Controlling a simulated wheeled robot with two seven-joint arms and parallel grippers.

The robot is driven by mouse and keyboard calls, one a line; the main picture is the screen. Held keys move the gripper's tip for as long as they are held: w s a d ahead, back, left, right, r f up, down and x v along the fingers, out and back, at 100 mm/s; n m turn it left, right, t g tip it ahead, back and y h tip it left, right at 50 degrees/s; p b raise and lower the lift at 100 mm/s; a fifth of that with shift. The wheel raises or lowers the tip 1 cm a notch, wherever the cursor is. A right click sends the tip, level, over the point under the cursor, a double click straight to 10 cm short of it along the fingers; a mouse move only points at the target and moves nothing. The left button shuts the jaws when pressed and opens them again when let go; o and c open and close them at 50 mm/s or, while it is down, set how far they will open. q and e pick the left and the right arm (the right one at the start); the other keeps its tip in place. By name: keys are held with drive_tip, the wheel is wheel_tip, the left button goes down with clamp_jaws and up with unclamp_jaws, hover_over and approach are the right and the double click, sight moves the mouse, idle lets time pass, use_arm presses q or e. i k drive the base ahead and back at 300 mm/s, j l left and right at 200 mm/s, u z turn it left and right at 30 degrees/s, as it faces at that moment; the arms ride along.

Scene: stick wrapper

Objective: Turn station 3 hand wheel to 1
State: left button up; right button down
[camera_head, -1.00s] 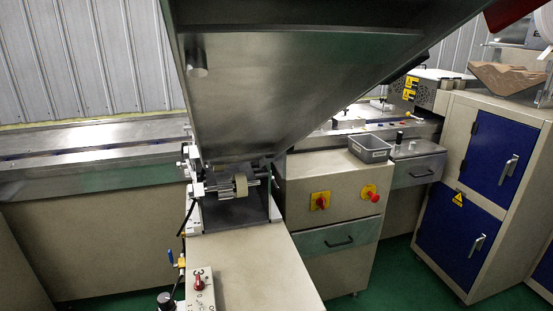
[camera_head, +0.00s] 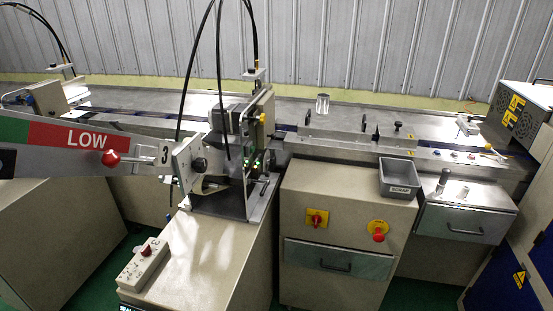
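A red ball handle (camera_head: 110,158) sits on the grey bar with the red LOW band (camera_head: 80,138), left of the station. Neither my left nor my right gripper is in view.
A grey scrap bin (camera_head: 398,178) stands on the cabinet (camera_head: 335,215) right of the station. A box with a red switch (camera_head: 145,262) sits low at front left. Black cables hang over the station. The conveyor bench (camera_head: 340,105) runs behind.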

sight(272, 161)
drive_tip(key=i+l+u, duration=0.2)
drive_tip(key=i+l, duration=0.15)
drive_tip(key=i+l+u, duration=0.15)
drive_tip(key=i+l, duration=0.15)
drive_tip(key=i+l+u, duration=0.2)
drive_tip(key=l, duration=0.25)
drive_tip(key=i+l+u, duration=0.2)
drive_tip(key=i+l, duration=0.15)
drive_tip(key=l, duration=0.15)
